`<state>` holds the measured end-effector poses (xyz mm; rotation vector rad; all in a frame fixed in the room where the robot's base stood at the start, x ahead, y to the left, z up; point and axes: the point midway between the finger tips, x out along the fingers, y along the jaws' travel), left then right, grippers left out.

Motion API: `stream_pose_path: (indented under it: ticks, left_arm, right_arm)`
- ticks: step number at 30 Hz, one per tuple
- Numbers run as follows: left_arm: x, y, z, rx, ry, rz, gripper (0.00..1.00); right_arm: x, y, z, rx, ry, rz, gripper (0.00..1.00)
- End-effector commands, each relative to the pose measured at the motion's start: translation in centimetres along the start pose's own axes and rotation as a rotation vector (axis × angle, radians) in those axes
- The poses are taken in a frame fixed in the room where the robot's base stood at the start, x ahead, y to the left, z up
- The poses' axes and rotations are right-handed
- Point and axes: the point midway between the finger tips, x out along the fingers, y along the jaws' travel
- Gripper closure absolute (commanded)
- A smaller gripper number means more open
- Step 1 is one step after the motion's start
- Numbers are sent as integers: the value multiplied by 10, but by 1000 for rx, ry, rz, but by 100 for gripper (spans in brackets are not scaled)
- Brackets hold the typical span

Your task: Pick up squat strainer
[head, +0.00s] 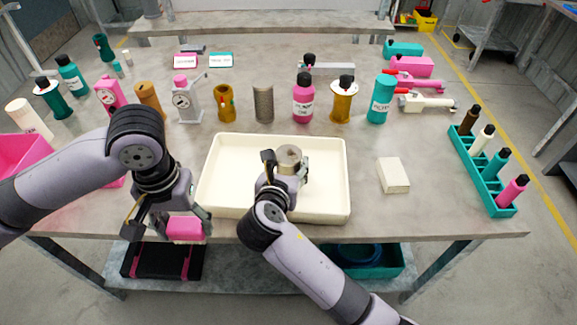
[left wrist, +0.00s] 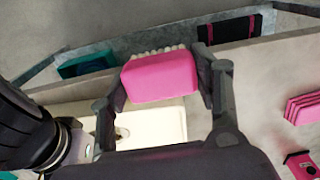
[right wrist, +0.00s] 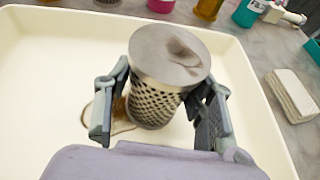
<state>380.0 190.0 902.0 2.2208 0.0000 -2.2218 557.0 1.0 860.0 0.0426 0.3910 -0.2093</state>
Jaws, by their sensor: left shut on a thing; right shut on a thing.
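The squat strainer (head: 288,157) is a short perforated metal cylinder with a smudged grey top, over the cream tray (head: 212,184). My right gripper (head: 285,176) is shut around its sides. In the right wrist view the strainer (right wrist: 158,100) stands nearly upright between the two fingers. I cannot tell whether its base touches the tray. My left gripper (head: 180,222) is shut on a pink brush (head: 186,229), in front of the tray's left side. The left wrist view shows its pink block (left wrist: 160,77) with pale bristles.
A brown stain (right wrist: 122,112) marks the tray floor beside the strainer. A taller strainer (head: 263,103) stands in the back row among bottles and pumps. A white block (head: 393,176) and a teal bottle rack (head: 480,172) are at the right. The table between them is clear.

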Motion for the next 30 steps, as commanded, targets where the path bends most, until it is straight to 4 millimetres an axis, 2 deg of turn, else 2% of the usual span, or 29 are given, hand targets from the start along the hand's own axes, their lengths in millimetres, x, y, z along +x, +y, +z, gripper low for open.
stream_pose_path:
  ticks: [5, 18, 23, 30]
  left_arm:
    - [0, 0, 0, 0, 0, 0, 75]
    - [0, 0, 0, 0, 0, 0, 75]
    - [0, 0, 0, 0, 0, 0, 75]
    - [0, 0, 0, 0, 0, 0, 75]
  right_arm:
    - [-3, 0, 8, 3, -3, 1, 80]
    - [-33, 0, 82, 4, -3, 0, 80]
    - [-38, 0, 92, 1, -1, -2, 80]
    - [-38, 0, 93, 0, 0, -2, 80]
